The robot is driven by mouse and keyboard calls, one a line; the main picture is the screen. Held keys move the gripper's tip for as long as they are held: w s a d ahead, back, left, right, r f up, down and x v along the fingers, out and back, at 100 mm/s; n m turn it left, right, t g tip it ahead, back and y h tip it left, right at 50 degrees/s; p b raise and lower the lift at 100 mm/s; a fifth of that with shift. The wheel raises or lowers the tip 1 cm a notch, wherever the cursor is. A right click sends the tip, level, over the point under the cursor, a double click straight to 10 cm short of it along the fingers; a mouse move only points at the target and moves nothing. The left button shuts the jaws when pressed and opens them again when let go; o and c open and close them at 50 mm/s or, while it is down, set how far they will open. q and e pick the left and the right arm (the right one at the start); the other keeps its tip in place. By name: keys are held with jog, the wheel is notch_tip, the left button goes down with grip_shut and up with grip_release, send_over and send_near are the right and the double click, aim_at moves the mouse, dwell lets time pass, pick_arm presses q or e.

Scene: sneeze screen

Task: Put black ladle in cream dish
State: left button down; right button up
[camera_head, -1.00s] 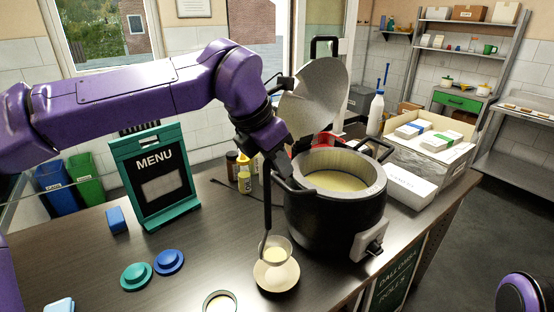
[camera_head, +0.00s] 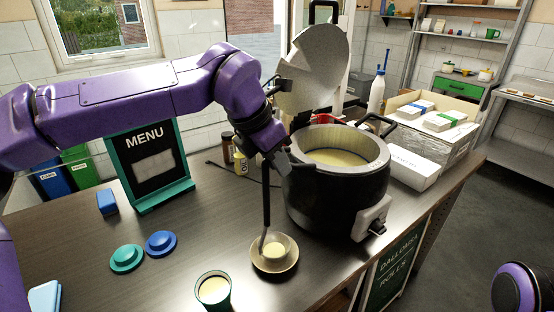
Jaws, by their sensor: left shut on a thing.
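My left gripper (camera_head: 276,161) is shut on the upper end of the black ladle (camera_head: 267,205), just left of the pot's rim. The ladle's handle hangs almost upright down the left side of the pot. Its lower end is at the cream dish (camera_head: 276,271), which stands on the counter in front of the pot. The ladle's bowl, with pale contents, shows within the dish's outline; whether it touches the dish's bottom I cannot tell. Of my right arm only a purple part shows at the lower right; its gripper is out of view.
A large black pot (camera_head: 325,205) of pale soup stands close right of the ladle, its lid (camera_head: 313,72) raised. A green cup (camera_head: 213,292) is in front left of the dish. Green (camera_head: 126,257) and blue (camera_head: 161,243) lids lie left. A menu board (camera_head: 150,175) stands behind.

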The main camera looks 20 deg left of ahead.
pick_arm(q)
jog(key=shift+w+f, duration=0.15)
jog(key=shift+w, duration=0.05)
jog(key=shift+f+b, duration=0.45)
jog(key=shift+f, duration=0.05)
jog(key=c, duration=0.9)
grip_release()
jog(key=shift+s, duration=0.1)
jog(key=shift+c, duration=0.2)
jog(key=shift+r, duration=0.1)
jog(key=b+v, duration=0.1)
jog(key=v, duration=0.9)
jog(key=shift+s+a+r, duration=0.1)
jog(key=shift+r, duration=0.05)
